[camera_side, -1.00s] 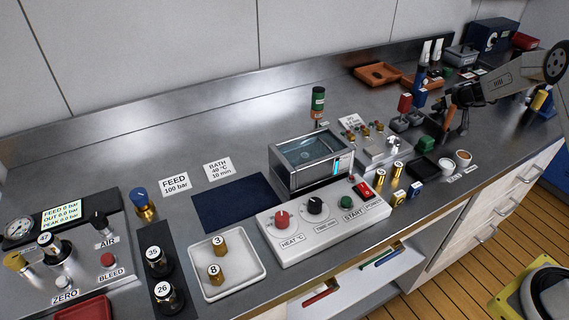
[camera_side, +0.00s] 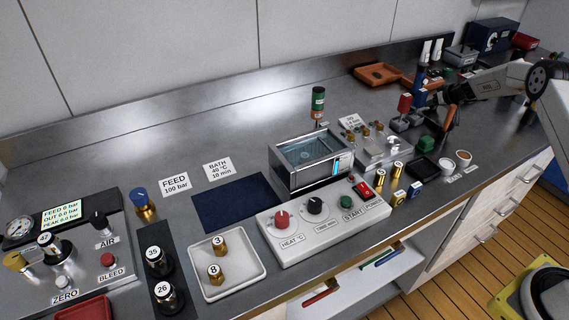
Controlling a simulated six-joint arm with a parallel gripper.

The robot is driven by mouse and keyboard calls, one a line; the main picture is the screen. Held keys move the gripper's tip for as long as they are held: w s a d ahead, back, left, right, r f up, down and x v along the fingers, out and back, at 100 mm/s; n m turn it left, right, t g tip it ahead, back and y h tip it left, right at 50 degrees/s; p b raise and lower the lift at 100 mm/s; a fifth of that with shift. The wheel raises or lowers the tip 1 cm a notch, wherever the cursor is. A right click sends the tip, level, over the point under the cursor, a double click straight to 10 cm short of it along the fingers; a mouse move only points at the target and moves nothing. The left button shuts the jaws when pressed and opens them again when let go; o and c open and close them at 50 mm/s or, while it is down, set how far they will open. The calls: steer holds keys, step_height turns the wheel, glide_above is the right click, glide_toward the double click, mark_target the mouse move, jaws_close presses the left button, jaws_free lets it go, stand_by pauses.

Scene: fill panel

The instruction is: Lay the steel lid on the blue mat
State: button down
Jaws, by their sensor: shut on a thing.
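The blue mat (camera_side: 237,203) lies flat and bare on the steel bench, left of the water bath (camera_side: 311,162). The bath's top shows clear bluish water, with no steel lid visible over it. I cannot pick out the steel lid anywhere. My gripper (camera_side: 452,98) is at the far right, well away from mat and bath, small and dark among the things there. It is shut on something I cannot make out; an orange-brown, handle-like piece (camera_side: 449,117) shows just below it.
A control box with knobs (camera_side: 290,245) stands in front of the bath. A white tray with brass weights (camera_side: 242,282) sits in front of the mat. Several small items crowd the bench to the right.

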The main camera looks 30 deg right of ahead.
steer(key=shift+w+f, duration=0.1)
steer(key=shift+w, duration=0.15)
steer(key=shift+s+f, duration=0.1)
steer(key=shift+f, duration=0.4)
steer(key=shift+f, duration=0.15)
steer(key=shift+c, duration=1.4)
jaws_free()
steer(key=shift+s+r, duration=0.1)
steer(key=shift+r, duration=0.15)
steer(key=shift+s+r, duration=0.45)
steer(key=shift+r, duration=0.05)
steer(key=shift+v, duration=5.15)
